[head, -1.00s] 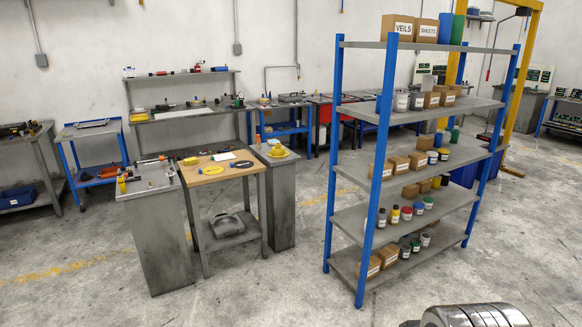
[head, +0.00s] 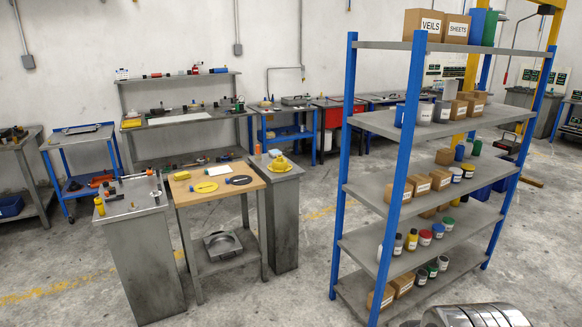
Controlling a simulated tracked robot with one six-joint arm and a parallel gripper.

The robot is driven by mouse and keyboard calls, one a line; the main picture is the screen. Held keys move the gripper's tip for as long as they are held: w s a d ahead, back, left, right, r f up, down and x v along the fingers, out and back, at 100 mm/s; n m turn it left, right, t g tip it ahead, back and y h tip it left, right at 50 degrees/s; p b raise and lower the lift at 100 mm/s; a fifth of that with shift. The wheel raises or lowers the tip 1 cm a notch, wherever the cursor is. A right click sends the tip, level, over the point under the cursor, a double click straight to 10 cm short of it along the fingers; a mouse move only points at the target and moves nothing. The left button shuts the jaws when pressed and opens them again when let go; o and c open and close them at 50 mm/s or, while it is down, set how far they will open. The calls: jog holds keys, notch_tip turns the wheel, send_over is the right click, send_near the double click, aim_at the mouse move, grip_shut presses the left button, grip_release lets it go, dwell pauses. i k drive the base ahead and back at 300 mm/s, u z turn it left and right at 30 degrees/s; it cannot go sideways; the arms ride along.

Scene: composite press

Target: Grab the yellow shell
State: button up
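A yellow domed piece (head: 280,162), which looks like the yellow shell, sits on top of the grey pedestal (head: 282,205) to the right of the wooden-topped table. It is small in the head view, so its finer shape cannot be told. A flat yellow disc (head: 205,187) and a small yellow block (head: 181,176) lie on the wooden top (head: 222,195). My gripper is not in view; only a rounded grey metal part, likely mine, shows at the bottom right.
A blue-framed shelf (head: 345,180) with boxes and jars stands close on the right. A grey cabinet (head: 138,255) with tools stands left of the wooden-topped table. A grey metal mould (head: 222,245) lies on that table's lower shelf. The floor in front is clear.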

aim_at(279, 165)
jog(key=u, duration=0.15)
jog(key=i, duration=1.55)
jog(key=u, duration=0.4)
jog(key=i, duration=0.75)
jog(key=u, duration=0.5)
jog(key=i, duration=1.5)
jog(key=u, duration=0.35)
